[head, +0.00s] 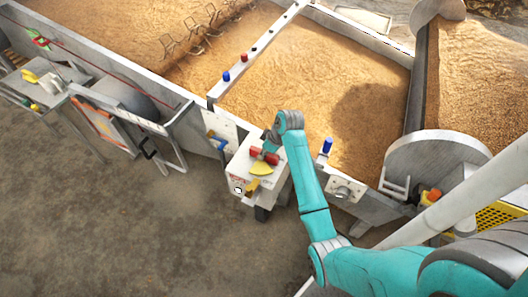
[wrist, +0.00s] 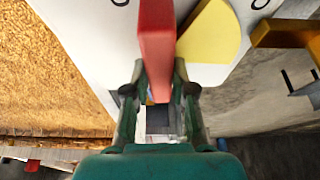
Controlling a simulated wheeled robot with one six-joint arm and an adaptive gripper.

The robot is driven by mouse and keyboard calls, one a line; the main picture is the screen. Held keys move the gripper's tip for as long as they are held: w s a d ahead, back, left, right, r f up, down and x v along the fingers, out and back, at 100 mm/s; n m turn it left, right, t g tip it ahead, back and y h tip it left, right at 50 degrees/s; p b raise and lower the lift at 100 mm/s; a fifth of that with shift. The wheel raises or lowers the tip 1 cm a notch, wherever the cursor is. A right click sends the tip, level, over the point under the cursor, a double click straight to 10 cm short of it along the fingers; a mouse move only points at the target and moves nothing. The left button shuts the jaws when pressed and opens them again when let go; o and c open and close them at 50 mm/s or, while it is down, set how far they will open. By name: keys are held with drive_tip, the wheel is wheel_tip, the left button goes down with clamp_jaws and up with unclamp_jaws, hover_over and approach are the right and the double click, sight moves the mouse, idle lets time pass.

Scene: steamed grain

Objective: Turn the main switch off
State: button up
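The switch box (head: 250,180) is a pale box with a red lever (head: 264,155), a yellow fan-shaped plate and a yellow handle. The lever also shows upright in the wrist view (wrist: 157,45), beside the yellow fan-shaped plate (wrist: 209,34). My gripper (wrist: 158,72) has one finger on each side of the red lever. Both fingertips lie close against its sides, with no clear gap there, and it looks shut on the lever. In the head view my gripper (head: 268,146) is small and partly hidden by my wrist.
A yellow-orange handle (wrist: 285,34) sticks out right of the fan plate. Grain beds (head: 310,75) lie behind the box. A blue bent handle (head: 216,140) is left of the box. Bare floor (head: 130,230) is open in front.

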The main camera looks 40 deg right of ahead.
drive_tip(key=shift+m, duration=0.3)
clamp_jaws()
drive_tip(key=m, duration=0.1)
drive_tip(key=m+h, duration=0.1)
drive_tip(key=m, duration=0.1)
drive_tip(key=shift+a+h, duration=0.3)
drive_tip(key=m, duration=0.1)
drive_tip(key=m+h, duration=0.1)
drive_tip(key=m, duration=0.3)
drive_tip(key=shift+a+h, duration=0.3)
drive_tip(key=shift+h, duration=0.1)
drive_tip(key=m, duration=0.1)
drive_tip(key=m+h, duration=0.1)
drive_tip(key=m, duration=0.1)
drive_tip(key=m+g, duration=0.1)
drive_tip(key=shift+w+a+m+h, duration=0.2)
drive_tip(key=shift+a+m+h, duration=0.05)
drive_tip(key=shift+m+h, duration=0.05)
drive_tip(key=m+g, duration=0.1)
drive_tip(key=m, duration=0.3)
drive_tip(key=shift+w+a+m+g+h, duration=0.1)
drive_tip(key=shift+w+m+g+h, duration=0.1)
drive_tip(key=shift+m+g+h, duration=0.15)
drive_tip(key=o, duration=0.9)
unclamp_jaws()
